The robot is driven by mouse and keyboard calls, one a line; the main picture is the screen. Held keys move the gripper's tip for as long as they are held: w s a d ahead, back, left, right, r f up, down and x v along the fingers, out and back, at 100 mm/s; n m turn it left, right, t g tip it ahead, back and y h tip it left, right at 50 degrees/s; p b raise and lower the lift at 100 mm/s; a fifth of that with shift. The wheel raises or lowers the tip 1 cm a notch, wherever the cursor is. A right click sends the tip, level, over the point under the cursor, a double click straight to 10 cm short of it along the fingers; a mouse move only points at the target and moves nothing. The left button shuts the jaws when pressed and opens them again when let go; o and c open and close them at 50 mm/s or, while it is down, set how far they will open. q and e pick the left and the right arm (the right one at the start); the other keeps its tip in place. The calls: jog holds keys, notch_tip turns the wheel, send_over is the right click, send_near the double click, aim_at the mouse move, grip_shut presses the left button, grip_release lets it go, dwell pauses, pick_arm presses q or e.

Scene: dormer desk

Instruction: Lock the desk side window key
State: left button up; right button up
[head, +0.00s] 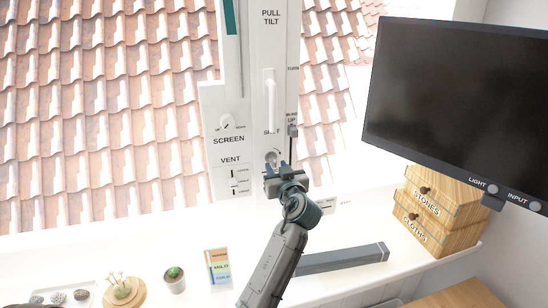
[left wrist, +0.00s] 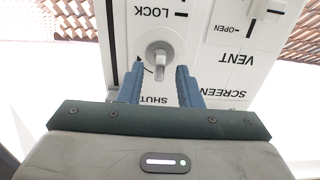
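The window key (head: 272,157) is a small grey turning key on a round base, on the white window frame post, below the word SHUT in the head view. In the left wrist view, which shows the labels upside down, the key (left wrist: 159,60) sits between the words LOCK and SHUT, its grip pointing down the picture. My left gripper (head: 284,173) is just below the key in the head view. Its two blue fingers (left wrist: 160,86) are open, one on each side of the key's lower end, with gaps visible. My right gripper is out of view.
Beside the key are a SCREEN knob (head: 226,122), a VENT slider (head: 234,180) and a white pull handle (head: 269,100). A monitor (head: 455,105) hangs at right above wooden drawers (head: 437,215). A grey bar (head: 343,258), a cactus (head: 174,279) and a colored card (head: 218,266) are on the sill.

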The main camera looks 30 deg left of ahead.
aim_at(274, 163)
pick_arm(q)
jog(key=shift+p+x, duration=0.4)
jog(key=shift+x, duration=0.85)
jog(key=shift+w+a, duration=0.35)
jog(key=shift+a, duration=0.05)
grip_shut()
